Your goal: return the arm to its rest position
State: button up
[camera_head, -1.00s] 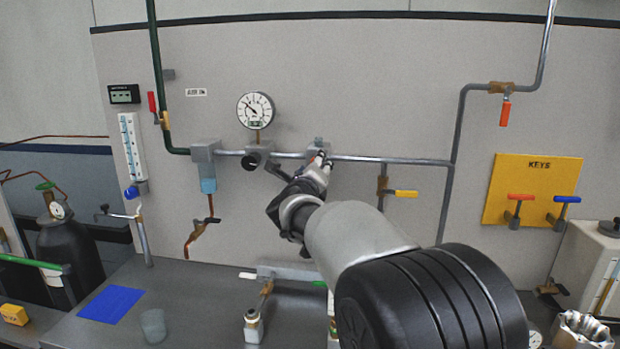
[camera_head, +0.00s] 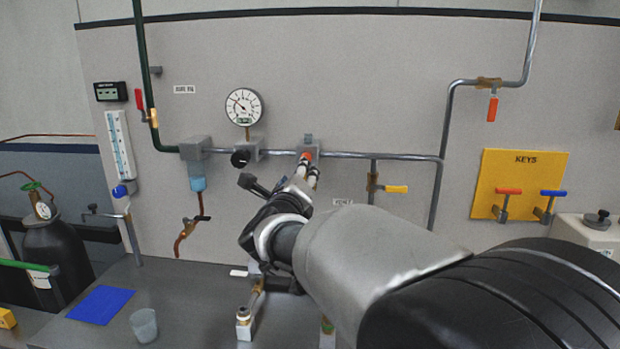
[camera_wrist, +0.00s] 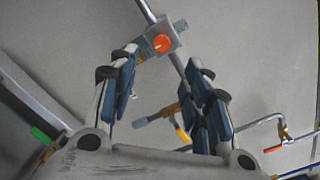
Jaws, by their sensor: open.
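My gripper (camera_head: 312,170) reaches up toward the wall pipe in the head view, with its fingertips in front of or just below a grey block with a round orange-red button (camera_head: 307,155). In the wrist view my gripper (camera_wrist: 163,88) has its two dark blue-padded fingers spread apart, with nothing between them. The orange button (camera_wrist: 161,43) and its grey block show beyond the fingertips there. I cannot tell from these views how far the fingertips are from the block. My arm fills the lower right of the head view.
A round gauge (camera_head: 243,107) and a black knob (camera_head: 240,158) sit left of the button. A yellow-handled valve (camera_head: 396,189) is to the right. A yellow key board (camera_head: 519,185) hangs farther right. A clear cup (camera_head: 144,325) and blue mat (camera_head: 102,305) lie on the bench.

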jog(key=s+d+f+n+g, duration=0.4)
jog(key=s+n, duration=0.5)
jog(key=s, duration=0.5)
jog(key=s+d+f+n+g, duration=0.4)
jog(key=s+d+f+n, duration=0.4)
jog(key=s+d, duration=0.3)
jog(key=s+d+f+n+g, duration=0.5)
jog(key=s+n, duration=0.5)
jog(key=s, duration=0.7)
notch_tip(320, 180, down, 2)
jog(key=d, duration=0.3)
jog(key=shift+s, duration=0.25)
